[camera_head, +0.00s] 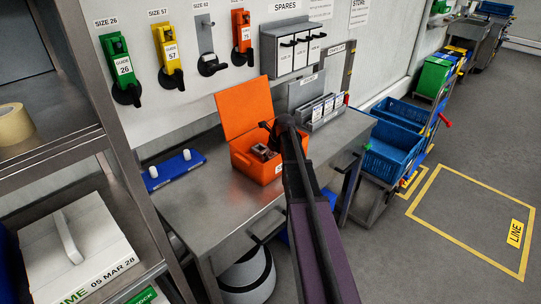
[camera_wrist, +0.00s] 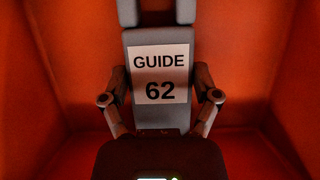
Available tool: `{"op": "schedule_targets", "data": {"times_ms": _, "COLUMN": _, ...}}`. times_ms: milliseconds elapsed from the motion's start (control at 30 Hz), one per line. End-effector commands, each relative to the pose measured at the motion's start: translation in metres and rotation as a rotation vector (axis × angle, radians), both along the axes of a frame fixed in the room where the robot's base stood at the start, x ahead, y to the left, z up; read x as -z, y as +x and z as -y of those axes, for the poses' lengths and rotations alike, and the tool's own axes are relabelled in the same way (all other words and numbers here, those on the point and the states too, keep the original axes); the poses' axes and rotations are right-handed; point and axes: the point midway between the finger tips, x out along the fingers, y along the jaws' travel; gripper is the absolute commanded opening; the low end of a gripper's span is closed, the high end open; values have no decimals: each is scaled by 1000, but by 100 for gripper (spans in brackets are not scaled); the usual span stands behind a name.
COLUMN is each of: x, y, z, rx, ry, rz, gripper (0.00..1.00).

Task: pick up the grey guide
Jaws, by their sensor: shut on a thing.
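The grey guide (camera_wrist: 131,42) carries a white label reading "GUIDE 62" in the wrist view. It is inside the orange box (camera_head: 239,156), whose lid stands open at the back. My gripper (camera_wrist: 162,100) is down in the box with one finger on each side of the guide, shut on it. In the head view a small grey part of the guide (camera_head: 263,152) shows inside the box, and my arm hides the box's right side. The guide's lower end is hidden behind my gripper body in the wrist view.
The box stands on a steel bench (camera_head: 200,208). A blue plate with white pegs (camera_head: 174,170) lies left of it, and a rack of cards (camera_head: 322,108) stands behind right.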

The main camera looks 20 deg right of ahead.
Motion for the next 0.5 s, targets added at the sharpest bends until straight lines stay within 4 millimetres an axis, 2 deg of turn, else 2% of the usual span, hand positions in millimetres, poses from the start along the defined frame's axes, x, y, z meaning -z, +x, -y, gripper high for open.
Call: {"op": "schedule_targets", "data": {"times_ms": 500, "x": -55, "y": 0, "z": 0, "rx": 0, "ry": 0, "rz": 0, "gripper": 21}}
